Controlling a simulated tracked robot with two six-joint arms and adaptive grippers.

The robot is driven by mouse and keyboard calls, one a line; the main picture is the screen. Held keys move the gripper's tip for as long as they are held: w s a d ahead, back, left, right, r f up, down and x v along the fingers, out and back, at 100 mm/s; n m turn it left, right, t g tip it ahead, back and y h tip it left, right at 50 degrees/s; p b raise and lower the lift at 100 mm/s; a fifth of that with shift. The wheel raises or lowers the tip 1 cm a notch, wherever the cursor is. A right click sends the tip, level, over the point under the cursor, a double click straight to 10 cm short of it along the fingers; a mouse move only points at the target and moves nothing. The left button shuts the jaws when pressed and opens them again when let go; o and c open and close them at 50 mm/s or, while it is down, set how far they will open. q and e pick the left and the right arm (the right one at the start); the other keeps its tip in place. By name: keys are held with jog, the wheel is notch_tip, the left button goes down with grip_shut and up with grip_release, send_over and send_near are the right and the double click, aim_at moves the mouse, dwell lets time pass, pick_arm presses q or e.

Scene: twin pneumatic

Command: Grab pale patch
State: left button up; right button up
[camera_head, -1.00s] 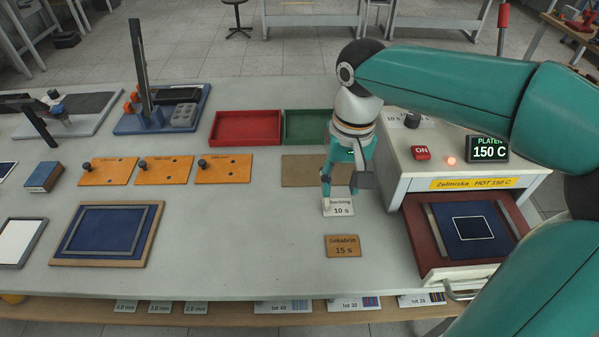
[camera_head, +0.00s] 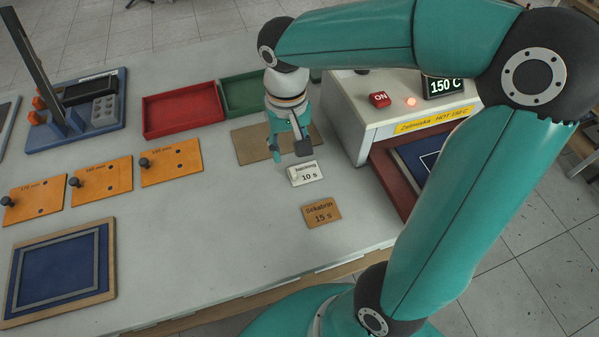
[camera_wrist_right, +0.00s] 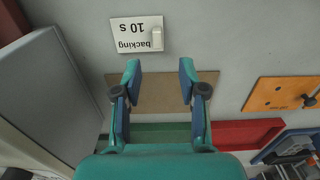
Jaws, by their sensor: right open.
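A pale card (camera_head: 305,173) printed "backing 10 s" lies flat on the grey bench. In the right wrist view the card (camera_wrist_right: 128,36) appears upside down, with a small pale block (camera_wrist_right: 157,39) at one end. My right gripper (camera_head: 289,153) hangs just behind the card in the head view, pointing down. In the wrist view its two fingers (camera_wrist_right: 160,76) are apart with nothing between them, and the card lies just beyond the fingertips. Its height above the bench is hard to tell. My left gripper is out of view.
A brown card (camera_head: 321,213) reading "15 s" lies in front of the pale one. A brown mat (camera_wrist_right: 155,98) lies beneath the fingers. The hot press (camera_head: 412,128), showing 150 C, stands close on the right. Red (camera_head: 183,111) and green trays stand behind.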

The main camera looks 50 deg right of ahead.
aim_at(291, 168)
jog(key=shift+s+f, duration=0.15)
jog(key=shift+f, duration=1.4)
jog(key=shift+s+f, duration=0.1)
jog(key=shift+f, duration=1.4)
grip_shut()
